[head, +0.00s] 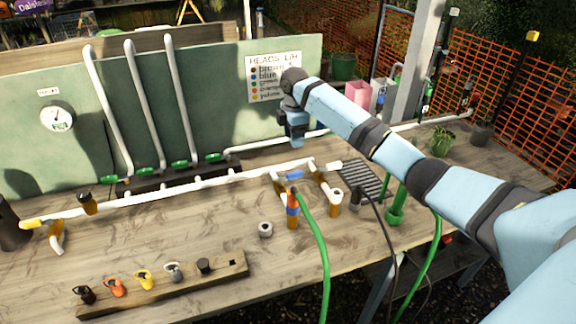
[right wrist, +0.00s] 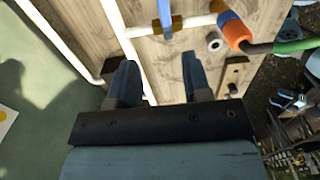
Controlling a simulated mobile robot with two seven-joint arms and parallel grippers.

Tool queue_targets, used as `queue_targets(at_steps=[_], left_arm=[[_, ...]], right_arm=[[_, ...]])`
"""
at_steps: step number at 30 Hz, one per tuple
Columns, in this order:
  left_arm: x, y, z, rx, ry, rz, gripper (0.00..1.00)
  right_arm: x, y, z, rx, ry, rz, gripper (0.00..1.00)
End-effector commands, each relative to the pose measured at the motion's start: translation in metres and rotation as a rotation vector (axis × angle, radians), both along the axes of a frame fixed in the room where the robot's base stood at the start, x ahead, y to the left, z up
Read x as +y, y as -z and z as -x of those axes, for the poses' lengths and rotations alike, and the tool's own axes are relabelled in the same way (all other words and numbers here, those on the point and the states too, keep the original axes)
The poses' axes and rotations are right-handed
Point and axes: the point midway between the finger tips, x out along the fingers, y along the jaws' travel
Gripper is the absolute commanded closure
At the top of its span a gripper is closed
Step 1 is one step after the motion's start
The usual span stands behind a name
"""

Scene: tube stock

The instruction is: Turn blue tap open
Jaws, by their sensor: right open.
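The blue tap handle (head: 294,175) sits on the white pipe run on the workbench, among brown fittings. In the right wrist view a blue lever (right wrist: 165,12) stands over a brown fitting beside the white pipe, beyond my fingers. My right gripper (head: 294,138) hangs above the bench, in front of the green board and above the tap, apart from it. In the right wrist view its two fingers (right wrist: 160,78) are spread with nothing between them. My left gripper is not in view.
An orange and blue hose connector (head: 292,204) with a green hose (head: 318,250) stands near the tap. Green taps (head: 180,164) line the back pipes. A wooden rack (head: 170,287) holds several coloured pieces. A grey ring (head: 265,229) lies on the bench.

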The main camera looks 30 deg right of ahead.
Motion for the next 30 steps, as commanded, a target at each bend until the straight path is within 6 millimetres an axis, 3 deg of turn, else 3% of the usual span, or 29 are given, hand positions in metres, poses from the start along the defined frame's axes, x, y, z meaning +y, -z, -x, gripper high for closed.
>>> queue_targets(at_steps=[9, 18, 24, 30], left_arm=[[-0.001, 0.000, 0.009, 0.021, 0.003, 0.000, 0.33], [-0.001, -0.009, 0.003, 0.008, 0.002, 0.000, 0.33], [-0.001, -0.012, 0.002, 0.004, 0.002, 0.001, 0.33], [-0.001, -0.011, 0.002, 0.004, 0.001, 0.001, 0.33]], right_arm=[[0.000, 0.059, 0.002, 0.005, 0.000, 0.000, 0.55], [0.000, 0.114, 0.001, 0.002, 0.000, 0.001, 0.55], [0.000, 0.130, 0.001, 0.001, 0.000, 0.001, 0.55], [0.000, 0.133, 0.002, 0.001, 0.000, 0.001, 0.55]])
